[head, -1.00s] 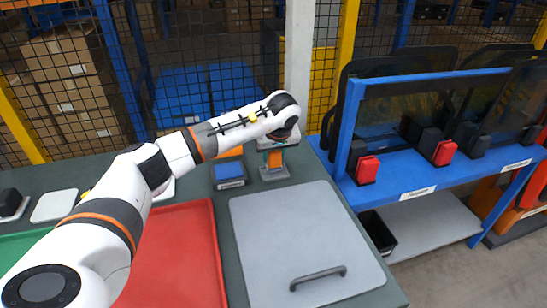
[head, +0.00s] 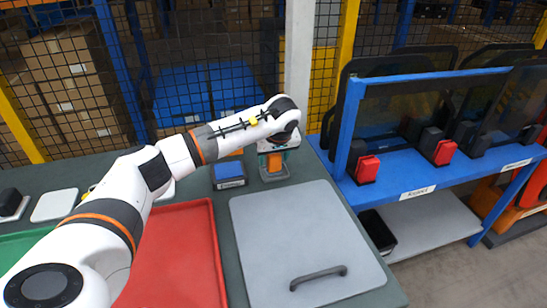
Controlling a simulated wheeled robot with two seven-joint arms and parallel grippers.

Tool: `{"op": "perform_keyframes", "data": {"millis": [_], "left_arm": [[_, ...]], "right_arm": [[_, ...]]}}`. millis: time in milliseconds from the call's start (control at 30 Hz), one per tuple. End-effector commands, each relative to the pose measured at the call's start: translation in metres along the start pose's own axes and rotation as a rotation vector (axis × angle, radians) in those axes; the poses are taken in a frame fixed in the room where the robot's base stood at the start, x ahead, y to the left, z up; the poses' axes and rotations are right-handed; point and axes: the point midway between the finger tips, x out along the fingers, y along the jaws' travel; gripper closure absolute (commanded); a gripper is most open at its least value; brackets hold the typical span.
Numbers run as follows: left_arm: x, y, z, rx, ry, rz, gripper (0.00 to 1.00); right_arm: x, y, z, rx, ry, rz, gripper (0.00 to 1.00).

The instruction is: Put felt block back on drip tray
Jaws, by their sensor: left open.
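My left gripper (head: 277,150) reaches over the far edge of the dark green table and points down. It is open. A small orange block (head: 275,160), which looks like the felt block, shows between its fingers; the gripper hides its upper part. Below is a small grey tray (head: 274,178), which looks like the drip tray. The block seems to be at or just over this tray; I cannot tell whether it touches. My right gripper is out of view.
A large grey lid (head: 300,235) with a dark handle and a red tray (head: 180,255) fill the table's front. A blue rack (head: 430,165) with red-and-black clamps stands right. Wire fencing is behind.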

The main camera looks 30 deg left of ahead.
Motion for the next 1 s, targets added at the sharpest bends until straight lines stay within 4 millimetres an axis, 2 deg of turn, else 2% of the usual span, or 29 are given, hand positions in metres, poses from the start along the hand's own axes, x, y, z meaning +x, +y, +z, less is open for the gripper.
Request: {"op": "perform_keyframes", "data": {"millis": [300,500,700,1000], "left_arm": [[-0.065,-0.001,0.001,0.000,-0.004,-0.003,0.42],[-0.099,-0.001,0.001,-0.001,-0.002,-0.002,0.42],[-0.113,0.000,0.000,0.000,-0.001,0.000,0.42],[-0.114,0.000,0.000,0.000,0.000,0.001,0.42]], "right_arm": [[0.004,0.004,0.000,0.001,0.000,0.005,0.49],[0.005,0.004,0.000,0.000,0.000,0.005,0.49],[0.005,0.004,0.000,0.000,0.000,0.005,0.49],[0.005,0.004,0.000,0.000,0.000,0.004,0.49]]}}
